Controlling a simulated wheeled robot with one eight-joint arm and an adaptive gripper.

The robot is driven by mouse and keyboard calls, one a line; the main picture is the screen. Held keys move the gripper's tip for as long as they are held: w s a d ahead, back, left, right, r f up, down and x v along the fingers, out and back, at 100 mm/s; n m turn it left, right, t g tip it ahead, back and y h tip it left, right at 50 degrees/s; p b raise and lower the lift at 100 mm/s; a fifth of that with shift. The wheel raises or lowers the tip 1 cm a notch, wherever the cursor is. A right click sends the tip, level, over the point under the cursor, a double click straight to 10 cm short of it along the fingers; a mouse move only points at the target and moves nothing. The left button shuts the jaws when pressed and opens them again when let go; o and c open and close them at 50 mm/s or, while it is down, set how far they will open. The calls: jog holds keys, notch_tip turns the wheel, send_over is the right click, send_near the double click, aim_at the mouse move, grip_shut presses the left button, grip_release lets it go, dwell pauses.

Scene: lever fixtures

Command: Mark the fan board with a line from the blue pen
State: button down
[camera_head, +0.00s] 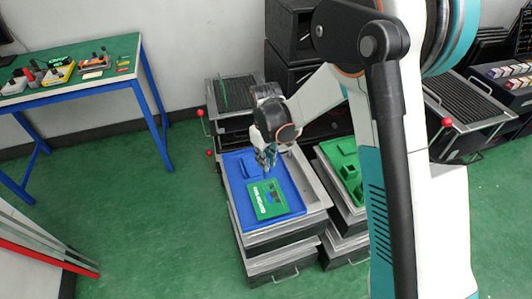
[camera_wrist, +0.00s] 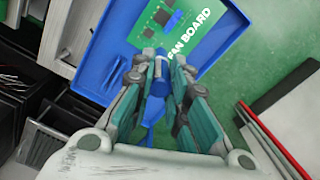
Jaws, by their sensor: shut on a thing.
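The green fan board (camera_head: 267,199) lies in a blue tray (camera_head: 236,187) on top of a grey stack of drawers. Its white "FAN BOARD" lettering shows in the wrist view (camera_wrist: 190,32). My gripper (camera_head: 266,160) is above the far part of the tray, just beyond the board in the head view. In the wrist view my gripper (camera_wrist: 163,65) is shut on the blue pen (camera_wrist: 158,80), which sits between the fingers and points toward the board's lettered edge. I cannot tell whether the pen tip touches the board.
A green tray with green blocks (camera_head: 344,165) stands on the stack to the right. A blue-legged table (camera_head: 75,70) with several small items is at the left. Red-knobbed levers (camera_head: 200,114) stick out behind the blue tray. The green floor (camera_head: 130,200) at left is clear.

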jog(key=shift+r+p, duration=0.35)
jog(key=shift+r, duration=0.55)
